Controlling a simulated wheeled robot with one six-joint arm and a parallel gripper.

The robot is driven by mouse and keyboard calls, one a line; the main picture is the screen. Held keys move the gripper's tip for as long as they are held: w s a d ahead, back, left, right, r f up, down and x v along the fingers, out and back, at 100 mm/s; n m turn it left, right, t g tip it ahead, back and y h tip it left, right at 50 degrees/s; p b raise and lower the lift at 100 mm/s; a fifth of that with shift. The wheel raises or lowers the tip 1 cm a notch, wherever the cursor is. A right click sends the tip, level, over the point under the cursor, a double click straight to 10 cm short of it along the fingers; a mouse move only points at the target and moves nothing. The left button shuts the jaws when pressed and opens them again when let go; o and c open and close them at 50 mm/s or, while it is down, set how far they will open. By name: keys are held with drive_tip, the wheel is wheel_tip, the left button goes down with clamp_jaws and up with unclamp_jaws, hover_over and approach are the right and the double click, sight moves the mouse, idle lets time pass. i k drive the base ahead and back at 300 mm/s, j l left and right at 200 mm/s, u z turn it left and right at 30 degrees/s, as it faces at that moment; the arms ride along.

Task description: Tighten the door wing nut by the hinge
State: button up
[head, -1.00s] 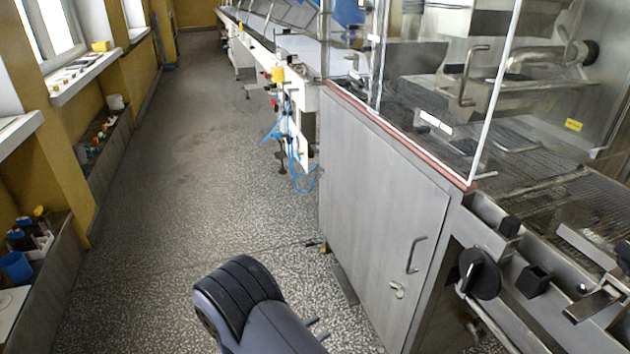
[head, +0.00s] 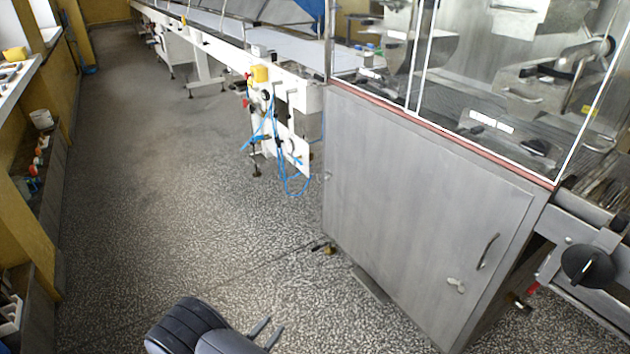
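The steel cabinet door (head: 410,210) stands closed under the clear guard panels. A curved handle (head: 488,251) and a small pale latch or wing-shaped fitting (head: 456,285) sit on its right side. A tiny light fitting (head: 327,177) shows at the door's left edge; it is too small to tell whether it is the hinge or the wing nut. My gripper (head: 268,331) is at the bottom of the view, over the floor left of the cabinet and well apart from the door. Its two thin fingers are spread and nothing shows between them.
A brass-coloured fitting (head: 329,249) is low at the cabinet's left foot. Blue hoses (head: 290,180) hang from the white conveyor frame (head: 300,100) behind. A black knob (head: 587,265) juts out at the right. The speckled floor (head: 180,210) is clear left of the cabinet.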

sight(329, 175)
drive_tip(key=i+j+z, duration=0.2)
drive_tip(key=i+j, duration=0.2)
drive_tip(key=i+j+z, duration=0.2)
drive_tip(key=i+j, duration=0.15)
drive_tip(key=i+j+z, duration=0.15)
drive_tip(key=i+j, duration=0.15)
drive_tip(key=j, duration=0.35)
drive_tip(key=i+l+z, duration=0.15)
drive_tip(key=i, duration=0.3)
drive_tip(key=i+z, duration=0.1)
drive_tip(key=i, duration=0.35)
